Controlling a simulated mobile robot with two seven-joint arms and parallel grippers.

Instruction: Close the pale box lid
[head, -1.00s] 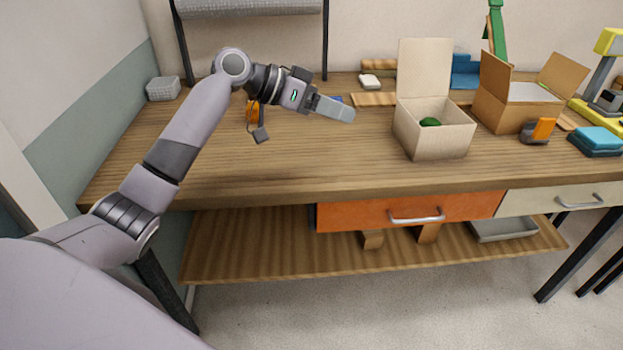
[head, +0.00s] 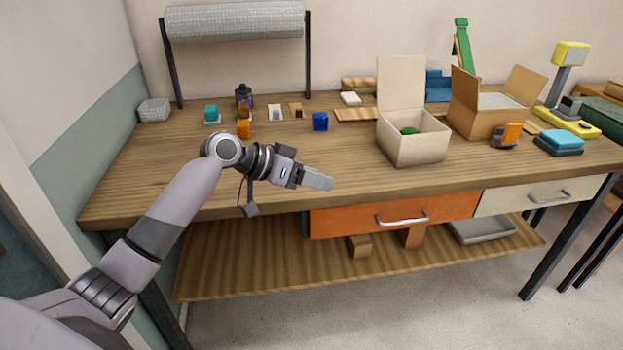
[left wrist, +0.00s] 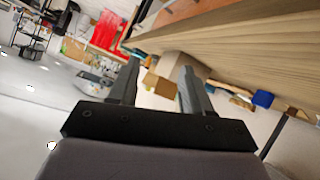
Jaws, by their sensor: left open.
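The pale box (head: 416,148) stands on the workbench, right of centre in the head view. Its pale lid (head: 401,82) stands upright at the back, so the box is open. A dark green thing (head: 408,131) lies inside, partly hidden by the front walls. My left gripper (head: 318,180) is left of the box and nearer the bench's front edge, apart from it and pointing right. It is open and empty; its two spread fingers also show in the left wrist view (left wrist: 158,85). My right gripper is not in view.
A brown cardboard box (head: 477,122) with open flaps stands just right of the pale box. A blue jar (head: 320,121) and several small items stand behind my left arm. An orange drawer (head: 350,218) is under the bench top (head: 200,185).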

